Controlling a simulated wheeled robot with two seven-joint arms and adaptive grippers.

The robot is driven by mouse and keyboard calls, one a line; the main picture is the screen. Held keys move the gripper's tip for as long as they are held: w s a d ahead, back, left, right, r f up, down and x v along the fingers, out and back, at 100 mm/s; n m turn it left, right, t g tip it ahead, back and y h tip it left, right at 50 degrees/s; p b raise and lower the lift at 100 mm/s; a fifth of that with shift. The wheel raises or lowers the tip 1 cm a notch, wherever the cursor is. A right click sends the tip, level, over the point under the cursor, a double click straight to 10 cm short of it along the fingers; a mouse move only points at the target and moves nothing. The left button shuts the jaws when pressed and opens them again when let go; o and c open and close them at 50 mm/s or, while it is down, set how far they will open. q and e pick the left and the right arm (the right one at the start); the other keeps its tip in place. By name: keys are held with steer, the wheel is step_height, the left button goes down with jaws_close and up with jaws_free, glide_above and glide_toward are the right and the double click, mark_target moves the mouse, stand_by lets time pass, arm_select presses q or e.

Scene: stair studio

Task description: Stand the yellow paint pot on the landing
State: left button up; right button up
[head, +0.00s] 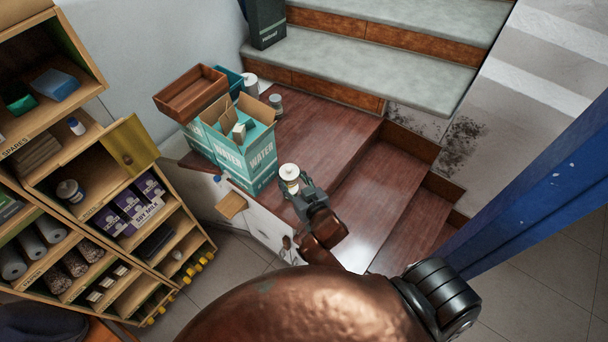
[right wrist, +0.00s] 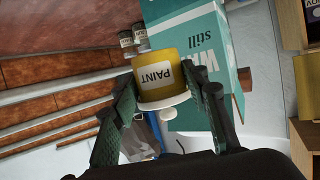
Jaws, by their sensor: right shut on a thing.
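The yellow paint pot (right wrist: 160,72) is between the fingers of my right gripper (right wrist: 163,84). Its PAINT label reads upside down in the right wrist view, with the white lid toward the bottom. In the head view the pot (head: 289,174) shows mainly its white lid, and it looks upright. My right gripper (head: 297,191) is shut on it. The pot appears over the front part of the dark red wooden landing (head: 325,125), right of the water boxes. I cannot tell whether its base touches the wood. My left gripper is not in view.
Teal water boxes (head: 261,158) stand on the landing's left, with a brown wooden crate (head: 190,92) on top. Small cans (head: 276,103) stand behind them. Grey-topped stairs (head: 400,60) rise behind; wooden steps (head: 380,190) descend right. A blue post (head: 545,185) stands at the right.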

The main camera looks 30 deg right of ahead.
steer(key=w+d+f, duration=0.3)
steer(key=f, duration=0.1)
steer(key=w+d+f+b, duration=0.1)
steer(key=w+d+f, duration=0.2)
steer(key=d+f, duration=0.1)
steer(key=w+d+f+b, duration=0.1)
steer(key=w+d+f, duration=0.2)
steer(key=d+f, duration=0.1)
steer(key=shift+w+d+f, duration=0.1)
steer(key=shift+w+f, duration=0.05)
steer(key=shift+f, duration=0.3)
steer(key=shift+w+d+f, duration=0.1)
steer(key=shift+w+f, duration=0.05)
steer(key=shift+f, duration=0.3)
step_height(320, 180, down, 3)
steer(key=shift+w+f+b, duration=0.1)
steer(key=shift+f+b, duration=0.05)
steer(key=shift+b, duration=0.4)
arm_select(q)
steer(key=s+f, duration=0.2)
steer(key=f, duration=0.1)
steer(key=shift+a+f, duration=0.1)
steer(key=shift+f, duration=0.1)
arm_select(e)
steer(key=shift+f, duration=0.1)
steer(key=o, duration=1.1)
steer(key=shift+f, duration=0.1)
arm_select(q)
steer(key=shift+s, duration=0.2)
